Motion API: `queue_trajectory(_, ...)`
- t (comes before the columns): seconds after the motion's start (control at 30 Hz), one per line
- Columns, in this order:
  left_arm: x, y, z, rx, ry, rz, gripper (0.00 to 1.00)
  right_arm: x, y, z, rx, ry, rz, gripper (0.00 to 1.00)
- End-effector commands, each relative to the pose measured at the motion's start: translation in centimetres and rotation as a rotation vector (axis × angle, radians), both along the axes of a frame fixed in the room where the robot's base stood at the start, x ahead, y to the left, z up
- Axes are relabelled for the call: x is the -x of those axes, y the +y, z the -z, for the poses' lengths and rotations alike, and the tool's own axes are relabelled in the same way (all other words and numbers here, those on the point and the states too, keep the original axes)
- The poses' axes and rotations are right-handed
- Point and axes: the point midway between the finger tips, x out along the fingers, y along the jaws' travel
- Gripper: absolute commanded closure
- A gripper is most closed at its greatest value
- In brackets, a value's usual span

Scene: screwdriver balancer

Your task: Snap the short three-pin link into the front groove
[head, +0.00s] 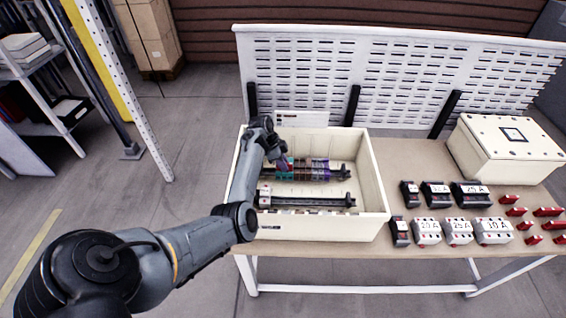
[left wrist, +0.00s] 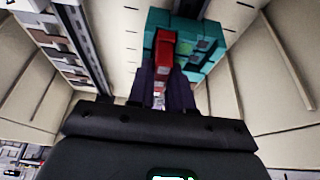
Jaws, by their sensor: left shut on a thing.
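My left gripper (head: 282,160) is inside the open cream box, over the left end of the rear rail. In the left wrist view its dark fingers (left wrist: 168,92) are shut on a narrow red link (left wrist: 165,50). The red link is over or against a teal terminal block (left wrist: 203,45); I cannot tell whether its pins are in a groove. In the head view a row of coloured terminal blocks (head: 318,168), partly purple, sits on the rear rail. My gripper hides the row's left end. My right gripper is not in view.
The cream box (head: 376,180) has raised walls around the rails. A front rail (head: 318,202) carries a small module at its left. Several breakers (head: 471,194) and loose red links (head: 547,212) lie on the table to the right. A closed cream case (head: 510,155) and a perforated panel (head: 400,75) stand behind.

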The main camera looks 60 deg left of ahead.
Motion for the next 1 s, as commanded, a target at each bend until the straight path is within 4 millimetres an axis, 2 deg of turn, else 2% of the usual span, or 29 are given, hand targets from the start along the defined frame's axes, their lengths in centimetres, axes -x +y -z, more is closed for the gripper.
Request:
queue_trajectory(0.53,0.15,-0.21,0.59,0.005,0.006,0.001,1.0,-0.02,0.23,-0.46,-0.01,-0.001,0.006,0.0)
queue_trajectory(0.57,0.15,-0.21,0.6,0.005,0.006,0.001,0.79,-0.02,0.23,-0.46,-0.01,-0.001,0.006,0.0)
queue_trajectory(0.73,0.15,-0.22,0.57,0.005,0.006,0.001,0.53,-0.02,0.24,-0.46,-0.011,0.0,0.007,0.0)
queue_trajectory(1.0,0.13,-0.2,0.52,0.004,0.005,0.0,0.51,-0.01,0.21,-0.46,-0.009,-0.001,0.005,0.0)
